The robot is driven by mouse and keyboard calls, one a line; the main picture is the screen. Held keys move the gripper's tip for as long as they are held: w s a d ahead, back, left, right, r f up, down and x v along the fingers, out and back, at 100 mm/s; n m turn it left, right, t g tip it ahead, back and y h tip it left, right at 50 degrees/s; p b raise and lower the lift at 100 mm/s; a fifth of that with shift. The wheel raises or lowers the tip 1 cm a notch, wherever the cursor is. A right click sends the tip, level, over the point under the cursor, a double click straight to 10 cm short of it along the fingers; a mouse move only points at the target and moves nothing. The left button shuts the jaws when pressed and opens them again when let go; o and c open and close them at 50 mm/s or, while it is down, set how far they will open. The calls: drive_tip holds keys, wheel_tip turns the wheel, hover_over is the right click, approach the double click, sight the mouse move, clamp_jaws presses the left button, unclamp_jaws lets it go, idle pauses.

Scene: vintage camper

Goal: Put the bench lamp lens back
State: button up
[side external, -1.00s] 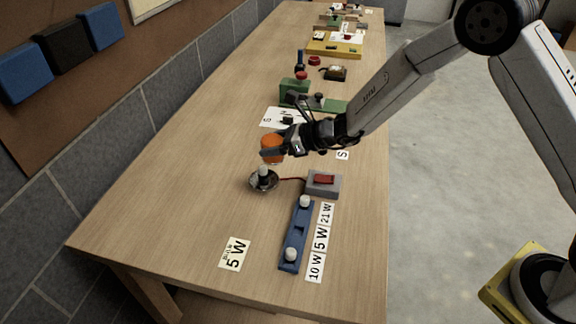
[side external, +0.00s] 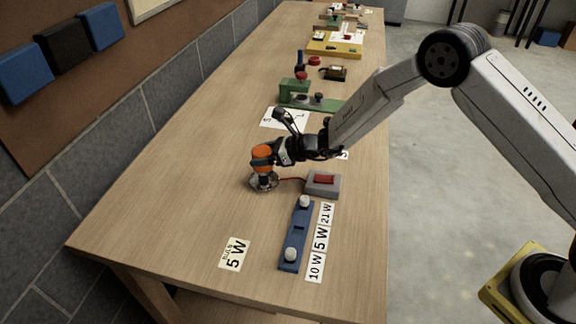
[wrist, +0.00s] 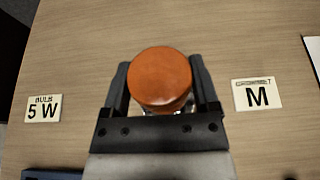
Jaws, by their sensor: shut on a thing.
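The orange lens (side external: 262,153) is a short round cap. My gripper (side external: 266,158) is shut on it and holds it over the bench lamp base (side external: 262,183), a round metallic dish with a bulb on it. The lens seems to be at the top of the bulb; I cannot tell whether it touches the base. In the wrist view the lens (wrist: 161,78) sits between both fingers of my gripper (wrist: 161,88) and hides most of the lamp below.
A grey switch box (side external: 323,184) is wired to the lamp. A blue bulb rack (side external: 297,236) holds white bulbs beside wattage labels (side external: 320,240). A "BULB 5 W" card (side external: 235,254) lies in front. A green fixture (side external: 300,97) stands behind. The table's left side is clear.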

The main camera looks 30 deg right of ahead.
drive_tip(key=shift+f, duration=1.05)
drive_tip(key=shift+f, duration=0.6)
drive_tip(key=o, duration=1.1)
drive_tip(key=shift+r, duration=0.1)
drive_tip(key=shift+s+d+r, duration=0.1)
drive_tip(key=shift+r, duration=0.5)
drive_tip(key=shift+v, duration=5.85)
drive_tip(key=shift+s+f, duration=0.1)
